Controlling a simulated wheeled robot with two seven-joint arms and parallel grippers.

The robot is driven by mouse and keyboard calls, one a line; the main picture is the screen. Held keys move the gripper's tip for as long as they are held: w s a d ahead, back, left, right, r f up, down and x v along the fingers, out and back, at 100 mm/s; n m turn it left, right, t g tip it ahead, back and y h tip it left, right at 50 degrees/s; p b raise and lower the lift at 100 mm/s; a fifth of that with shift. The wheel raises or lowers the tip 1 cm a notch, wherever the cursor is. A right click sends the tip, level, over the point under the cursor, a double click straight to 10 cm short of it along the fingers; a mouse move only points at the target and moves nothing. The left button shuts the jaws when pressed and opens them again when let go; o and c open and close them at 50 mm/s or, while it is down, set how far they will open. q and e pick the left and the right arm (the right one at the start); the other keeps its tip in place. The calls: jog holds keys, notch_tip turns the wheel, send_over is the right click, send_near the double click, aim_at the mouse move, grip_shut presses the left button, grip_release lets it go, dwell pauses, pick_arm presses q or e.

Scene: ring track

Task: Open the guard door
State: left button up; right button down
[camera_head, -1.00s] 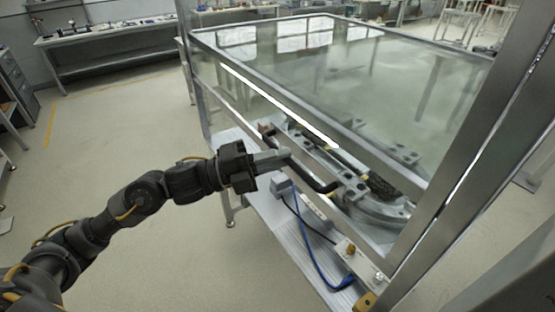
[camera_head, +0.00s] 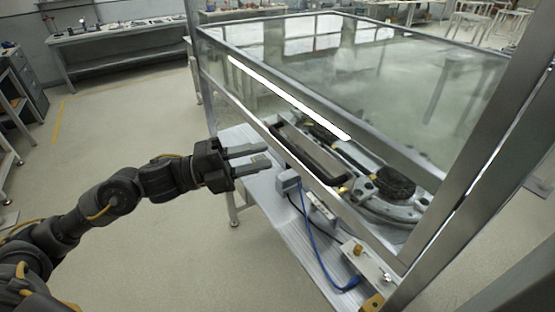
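The guard door is the metal-framed clear front of a glass enclosure, and its slanting lower rail (camera_head: 228,93) runs through the middle of the view. A dark bar handle (camera_head: 318,170) sits along this rail. My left gripper (camera_head: 269,156) is open and empty, with its two fingers apart and pointing right toward the handle. A small gap seems to lie between the fingertips and the handle. Whether the door has moved from its closed position is hard to tell. My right gripper is not in view.
Inside the enclosure lies a curved grey track (camera_head: 385,212) with a dark round part (camera_head: 396,182). A blue cable (camera_head: 311,245) runs over the light table below. A thick metal post (camera_head: 470,150) stands at right. The floor at left is clear.

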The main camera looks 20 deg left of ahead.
pick_arm(q)
jog(key=b+v, duration=0.1)
jog(key=v, duration=0.4)
jog(key=shift+b, duration=0.4)
